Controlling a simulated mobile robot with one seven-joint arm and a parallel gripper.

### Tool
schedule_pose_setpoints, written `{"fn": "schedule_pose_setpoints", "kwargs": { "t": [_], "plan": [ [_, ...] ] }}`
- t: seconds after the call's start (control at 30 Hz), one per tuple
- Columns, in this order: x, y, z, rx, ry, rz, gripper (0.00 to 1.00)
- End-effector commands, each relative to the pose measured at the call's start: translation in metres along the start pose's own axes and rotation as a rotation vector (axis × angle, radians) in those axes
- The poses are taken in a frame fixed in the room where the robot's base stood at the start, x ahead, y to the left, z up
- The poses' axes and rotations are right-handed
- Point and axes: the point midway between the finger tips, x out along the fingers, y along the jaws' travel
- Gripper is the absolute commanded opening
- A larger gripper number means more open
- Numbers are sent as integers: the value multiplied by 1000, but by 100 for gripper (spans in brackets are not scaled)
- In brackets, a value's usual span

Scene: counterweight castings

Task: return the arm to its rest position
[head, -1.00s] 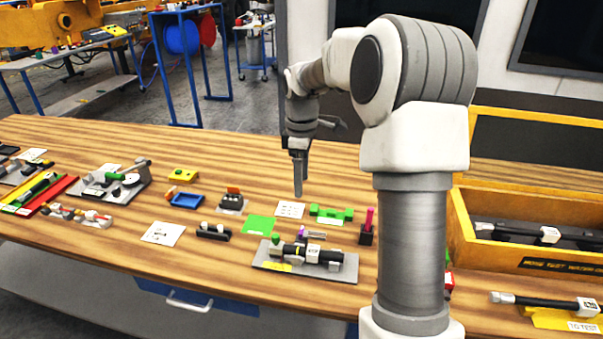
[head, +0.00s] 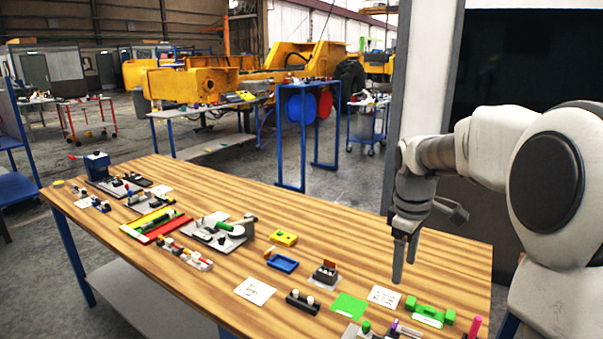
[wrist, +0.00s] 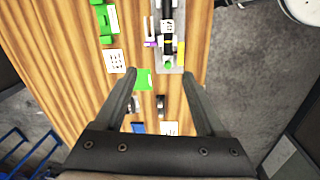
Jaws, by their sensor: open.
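My gripper (head: 405,259) hangs from my arm above the right part of the wooden bench (head: 330,225), fingers pointing down. In the wrist view the two fingers of my gripper (wrist: 167,95) stand wide apart with nothing between them but the bench far below. Below the fingers lie a green square (head: 349,306), a white printed card (head: 384,296) and a green block piece (head: 430,311). The green square also shows in the wrist view (wrist: 143,79). None of these touches the gripper.
A blue tray (head: 283,263), a yellow box (head: 284,238) and a grey fixture plate (head: 215,236) lie along the bench. A black cylindrical part on a grey plate (wrist: 180,60) shows in the wrist view. Floor and yellow machinery (head: 240,75) lie beyond the bench.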

Motion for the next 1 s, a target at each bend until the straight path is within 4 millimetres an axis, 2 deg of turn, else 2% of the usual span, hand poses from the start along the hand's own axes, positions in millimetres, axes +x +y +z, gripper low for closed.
{"fn": "schedule_pose_setpoints", "kwargs": {
  "t": [0.03,0.2,0.43,0.6,0.8,1.0],
  "plan": [
    [-12,-13,4,34,3,26,72],
    [-39,-51,18,176,30,89,72],
    [-64,-105,46,382,108,155,72],
    [-70,-145,69,540,191,175,72],
    [-68,-190,87,700,316,165,72],
    [-61,-217,96,800,404,136,72]
  ]
}}
